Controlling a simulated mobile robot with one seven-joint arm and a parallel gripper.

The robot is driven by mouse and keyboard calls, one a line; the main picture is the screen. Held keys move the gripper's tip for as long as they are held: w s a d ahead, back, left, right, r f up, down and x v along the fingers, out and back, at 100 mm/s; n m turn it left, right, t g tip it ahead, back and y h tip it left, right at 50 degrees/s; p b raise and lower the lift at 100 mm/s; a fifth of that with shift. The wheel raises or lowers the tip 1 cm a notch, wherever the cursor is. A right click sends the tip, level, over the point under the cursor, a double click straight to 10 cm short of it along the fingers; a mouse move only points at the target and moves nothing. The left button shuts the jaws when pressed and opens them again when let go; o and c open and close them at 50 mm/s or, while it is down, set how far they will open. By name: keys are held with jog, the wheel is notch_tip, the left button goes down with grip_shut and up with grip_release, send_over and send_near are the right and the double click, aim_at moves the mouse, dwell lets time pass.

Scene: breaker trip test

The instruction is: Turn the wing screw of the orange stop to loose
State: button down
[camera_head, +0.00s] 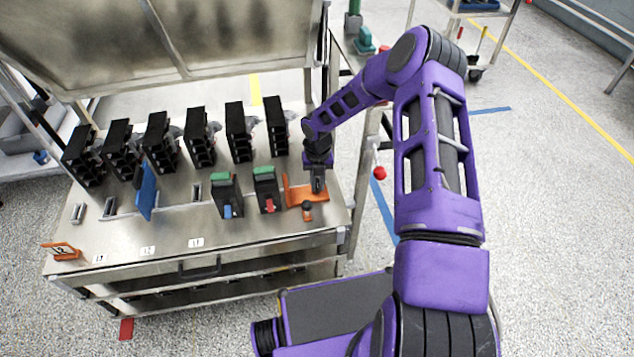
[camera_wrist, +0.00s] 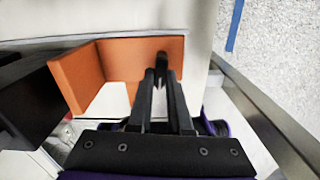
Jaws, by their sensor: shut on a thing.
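The orange stop (camera_head: 293,193) is an angled bracket at the right end of the metal bench top. It also fills the upper middle of the wrist view (camera_wrist: 130,60). My gripper (camera_head: 318,190) is over it, pointing down. In the wrist view my two fingertips (camera_wrist: 161,76) are close together on the small dark wing screw (camera_wrist: 162,58) at the right part of the orange stop. The fingers hide much of the screw, so its turn angle cannot be read.
Two black breakers with green tops (camera_head: 267,190) stand just left of the stop. A small orange piece with a black knob (camera_head: 307,211) is in front. A row of black units (camera_head: 240,132) stands behind. A blue plate (camera_head: 146,191) stands left. The bench's right edge (camera_head: 345,205) is close.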

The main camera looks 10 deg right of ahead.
aim_at(318, 185)
jog(key=shift+n, duration=0.6)
jog(key=c, duration=0.8)
grip_release()
jog(key=shift+c, duration=0.2)
jog(key=shift+r, duration=0.15)
notch_tip(318, 185, up, 17)
jog(key=p, duration=0.2)
jog(key=shift+p, duration=0.35)
jog(key=shift+r, duration=0.1)
